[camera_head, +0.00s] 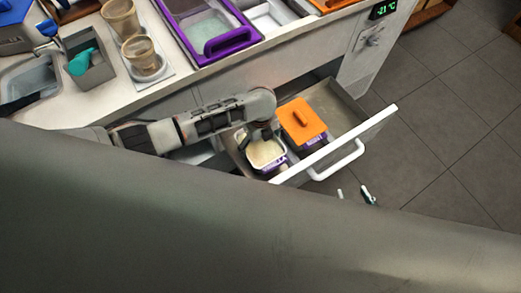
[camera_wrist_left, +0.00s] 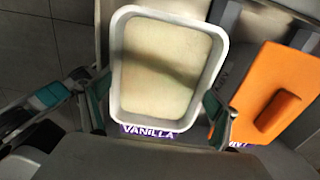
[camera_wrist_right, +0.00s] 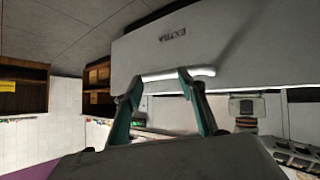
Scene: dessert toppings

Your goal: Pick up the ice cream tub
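The ice cream tub, a white open tub labelled VANILLA (camera_wrist_left: 165,70), sits in the pulled-out drawer; in the head view its pale contents (camera_head: 264,153) show. My left gripper (camera_wrist_left: 153,108) reaches down over the drawer, its fingers spread on either side of the tub. The right-hand finger is very close to the tub wall; whether it touches is unclear. My right gripper (camera_head: 355,193) is open and empty just outside the drawer, near its white handle (camera_head: 338,163). In the right wrist view its fingers (camera_wrist_right: 158,88) are spread.
An orange-lidded tub (camera_head: 302,122) stands right beside the vanilla tub in the drawer (camera_head: 348,103). The counter (camera_head: 150,100) above holds cone-filled cups (camera_head: 142,48), a purple-framed container (camera_head: 205,30) and a grey bin with a teal scoop (camera_head: 82,62). Open tiled floor (camera_head: 450,120) lies to the right.

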